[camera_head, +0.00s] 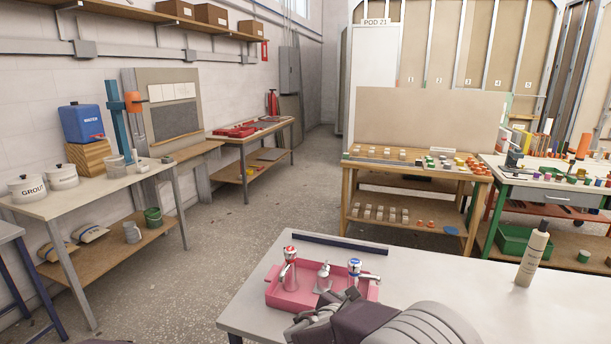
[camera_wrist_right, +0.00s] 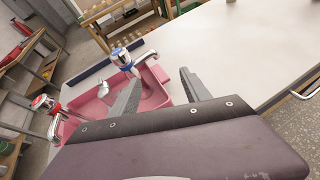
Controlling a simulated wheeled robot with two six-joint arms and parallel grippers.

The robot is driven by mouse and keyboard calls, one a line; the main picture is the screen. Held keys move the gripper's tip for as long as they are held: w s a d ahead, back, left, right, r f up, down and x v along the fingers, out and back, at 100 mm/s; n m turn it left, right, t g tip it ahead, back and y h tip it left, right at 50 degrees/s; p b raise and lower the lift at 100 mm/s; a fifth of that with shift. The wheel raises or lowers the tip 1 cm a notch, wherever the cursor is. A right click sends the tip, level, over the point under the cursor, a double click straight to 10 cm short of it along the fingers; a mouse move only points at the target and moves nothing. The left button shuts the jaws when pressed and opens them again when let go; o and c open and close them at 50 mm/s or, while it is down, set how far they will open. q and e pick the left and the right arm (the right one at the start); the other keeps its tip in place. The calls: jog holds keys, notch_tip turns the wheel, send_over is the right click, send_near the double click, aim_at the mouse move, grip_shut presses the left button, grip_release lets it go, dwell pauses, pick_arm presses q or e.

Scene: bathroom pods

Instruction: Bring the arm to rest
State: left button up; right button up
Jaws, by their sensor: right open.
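My right arm comes in from the bottom of the head view, low over the near white table (camera_head: 440,265). Its gripper (camera_head: 332,312) is at the front right of a pink tray (camera_head: 300,300). My left gripper is not in view.
A dark strip (camera_head: 342,243) lies along the table's far edge. A pale bottle (camera_head: 532,256) stands upright at the right. The table between tray and bottle is clear. Farther back is a wooden bench (camera_head: 415,170) with small parts; a grout and water bench (camera_head: 100,183) is at left.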

jog(key=s+d+m+g+p, duration=0.4)
jog(key=s+d+m+g, duration=0.3)
jog(key=s+d+m, duration=0.5)
jog(key=s+d+f+m+g+y, duration=0.2)
jog(key=s+d, duration=0.1)
jog(key=s, duration=0.3)
jog(key=s+a+f+m+y, duration=0.2)
jog(key=a+m+y, duration=0.1)
jog(key=a+m, duration=0.2)
jog(key=s+a+f+m+y+p, duration=0.1)
jog(key=s+a+f+m+y, duration=0.2)
jog(key=m, duration=0.6)
jog(key=shift+s+a+f+g, duration=0.15)
jog(key=shift+a+g, duration=0.15)
jog(key=shift+a, duration=0.85)
jog(key=shift+s, duration=0.1)
